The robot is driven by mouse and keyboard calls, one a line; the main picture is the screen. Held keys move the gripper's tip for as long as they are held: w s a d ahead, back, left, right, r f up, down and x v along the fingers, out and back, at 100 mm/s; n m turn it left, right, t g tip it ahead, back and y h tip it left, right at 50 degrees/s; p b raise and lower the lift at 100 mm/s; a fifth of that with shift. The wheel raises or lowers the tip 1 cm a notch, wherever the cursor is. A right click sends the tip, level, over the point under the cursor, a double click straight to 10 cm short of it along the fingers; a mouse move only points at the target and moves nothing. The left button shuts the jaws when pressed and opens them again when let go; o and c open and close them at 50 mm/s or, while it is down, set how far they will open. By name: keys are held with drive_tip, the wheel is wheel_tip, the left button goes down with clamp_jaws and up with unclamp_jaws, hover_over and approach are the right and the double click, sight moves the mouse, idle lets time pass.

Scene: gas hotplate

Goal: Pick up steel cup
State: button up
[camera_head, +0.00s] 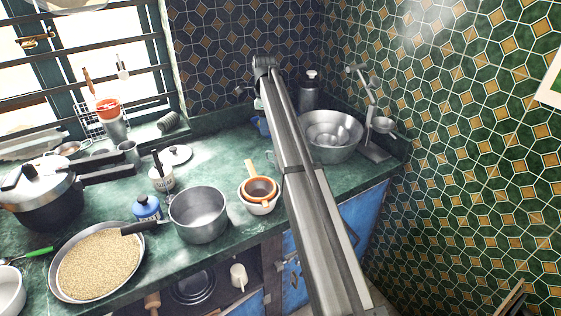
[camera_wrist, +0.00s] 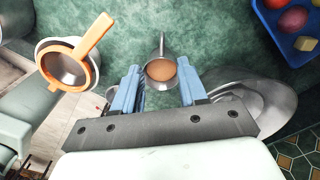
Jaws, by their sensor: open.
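In the wrist view, a small grey metal vessel (camera_wrist: 161,52) with brown liquid in it stands on the green counter, its thin handle pointing up the picture. I cannot tell whether this is the steel cup. My gripper (camera_wrist: 159,84) is open above the counter, with its blue fingers on either side of the vessel in the picture; contact does not show. A small rim of another metal thing shows partly behind the left finger. In the head view, my arm hides this spot and the gripper.
An orange strainer (camera_wrist: 88,45) rests on a pale bowl left of my gripper; a steel basin (camera_wrist: 262,100) is close on the right. A steel pot (camera_head: 199,218) and a pan of grain (camera_head: 98,264) stand farther left.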

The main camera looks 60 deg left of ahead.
sight(267, 151)
wheel_tip(267, 151, down, 8)
drive_tip(key=shift+r, duration=0.25)
drive_tip(key=shift+s+a+f, duration=0.1)
drive_tip(key=shift+a+f, duration=0.05)
drive_tip(key=shift+f, duration=1.35)
drive_tip(key=shift+a+f, duration=0.1)
drive_tip(key=shift+f, duration=1.4)
clamp_jaws()
